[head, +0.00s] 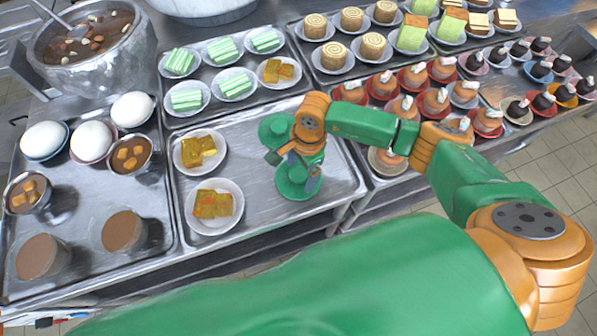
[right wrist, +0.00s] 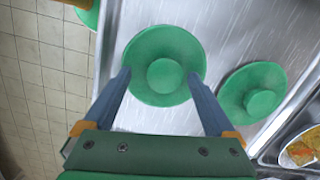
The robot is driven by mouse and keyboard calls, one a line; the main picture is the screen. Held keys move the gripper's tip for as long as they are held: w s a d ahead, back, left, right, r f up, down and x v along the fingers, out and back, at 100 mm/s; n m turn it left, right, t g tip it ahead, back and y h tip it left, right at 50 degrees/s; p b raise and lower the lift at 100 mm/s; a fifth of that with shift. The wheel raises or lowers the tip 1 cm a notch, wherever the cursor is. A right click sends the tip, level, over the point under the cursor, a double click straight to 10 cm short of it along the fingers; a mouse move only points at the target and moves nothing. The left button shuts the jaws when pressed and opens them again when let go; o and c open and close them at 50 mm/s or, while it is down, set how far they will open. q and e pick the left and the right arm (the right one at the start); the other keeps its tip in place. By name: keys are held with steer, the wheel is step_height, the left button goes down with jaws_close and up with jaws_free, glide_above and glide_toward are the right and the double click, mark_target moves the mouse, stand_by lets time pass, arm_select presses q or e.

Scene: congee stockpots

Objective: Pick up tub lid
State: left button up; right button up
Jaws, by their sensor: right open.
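Two round green lids with raised round knobs lie on a metal tray (head: 245,135). The front lid (head: 292,190) is partly hidden by my right gripper (head: 297,170). The other lid (head: 271,127) lies just behind it, partly covered by my wrist. In the right wrist view, the front lid (right wrist: 165,42) shows between the open fingers of my right gripper (right wrist: 158,78), its knob centred between them. No hold on it shows, and I cannot tell the exact height of the fingertips. The second lid (right wrist: 252,92) is to the right there. My left gripper is not in view.
Plates of orange-brown squares (head: 213,204) stand left of the lids on the same tray. A steel pot (head: 97,65) of brown food is at the back left. Trays of small cakes (head: 438,105) fill the right. The tray's front edge is close to the front lid.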

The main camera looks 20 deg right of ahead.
steer(key=shift+w+f, duration=0.2)
steer(key=shift+f, duration=0.25)
steer(key=shift+w+f, duration=0.15)
steer(key=shift+w, duration=0.15)
steer(key=shift+s, duration=0.25)
steer(key=c, duration=1.1)
steer(key=shift+c, duration=1.3)
steer(key=shift+w, duration=0.1)
